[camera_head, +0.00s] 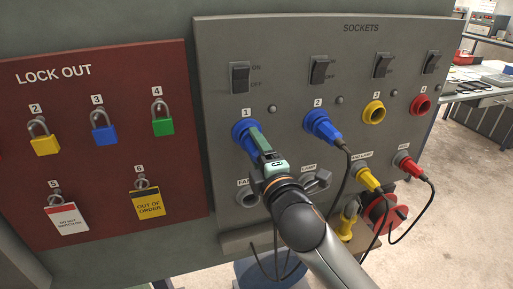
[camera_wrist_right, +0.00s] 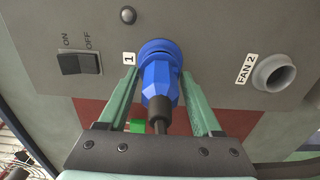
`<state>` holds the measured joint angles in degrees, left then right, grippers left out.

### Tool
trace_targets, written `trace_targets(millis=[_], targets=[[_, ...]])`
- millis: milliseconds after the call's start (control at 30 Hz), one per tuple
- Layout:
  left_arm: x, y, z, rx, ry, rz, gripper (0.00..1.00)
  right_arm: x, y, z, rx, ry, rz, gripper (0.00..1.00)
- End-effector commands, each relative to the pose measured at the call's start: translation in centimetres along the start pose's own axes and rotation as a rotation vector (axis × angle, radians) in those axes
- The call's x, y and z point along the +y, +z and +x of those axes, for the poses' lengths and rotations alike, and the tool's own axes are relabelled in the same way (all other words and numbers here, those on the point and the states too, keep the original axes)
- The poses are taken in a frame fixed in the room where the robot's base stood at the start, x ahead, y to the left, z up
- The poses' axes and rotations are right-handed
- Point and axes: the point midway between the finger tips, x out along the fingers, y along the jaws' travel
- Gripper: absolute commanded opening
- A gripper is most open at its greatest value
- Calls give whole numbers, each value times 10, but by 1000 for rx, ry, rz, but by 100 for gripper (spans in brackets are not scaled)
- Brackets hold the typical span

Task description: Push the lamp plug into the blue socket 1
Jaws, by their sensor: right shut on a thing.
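The blue socket 1 (camera_head: 243,128) is at the upper left of the grey panel, under the label 1. It also shows in the right wrist view (camera_wrist_right: 160,47). My right gripper (camera_head: 259,140) is in front of it, shut on a blue plug (camera_wrist_right: 158,82) with a black cable end. The plug points into the socket and its front meets the blue ring. How deep it sits I cannot tell. In the head view the gripper hides much of the plug. My left gripper is not in view.
Socket 2 (camera_head: 315,119) holds another blue plug with a black cable. Yellow (camera_head: 374,112) and red (camera_head: 420,105) sockets are to the right. Yellow and red plugs with hanging cables sit in the lower row. A red lock-out board (camera_head: 100,200) with padlocks is at left.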

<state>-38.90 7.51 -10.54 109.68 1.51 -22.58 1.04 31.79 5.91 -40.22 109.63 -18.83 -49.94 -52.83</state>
Motion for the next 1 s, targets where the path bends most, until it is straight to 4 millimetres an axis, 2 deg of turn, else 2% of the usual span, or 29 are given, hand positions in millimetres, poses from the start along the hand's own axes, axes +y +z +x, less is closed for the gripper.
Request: trace_targets(millis=[533,967,1000], targets=[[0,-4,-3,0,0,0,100,1,0,0,0,1,0,0],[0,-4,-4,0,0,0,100,1,0,8,0,2,0,0],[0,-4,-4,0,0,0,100,1,0,8,0,3,0,68]])
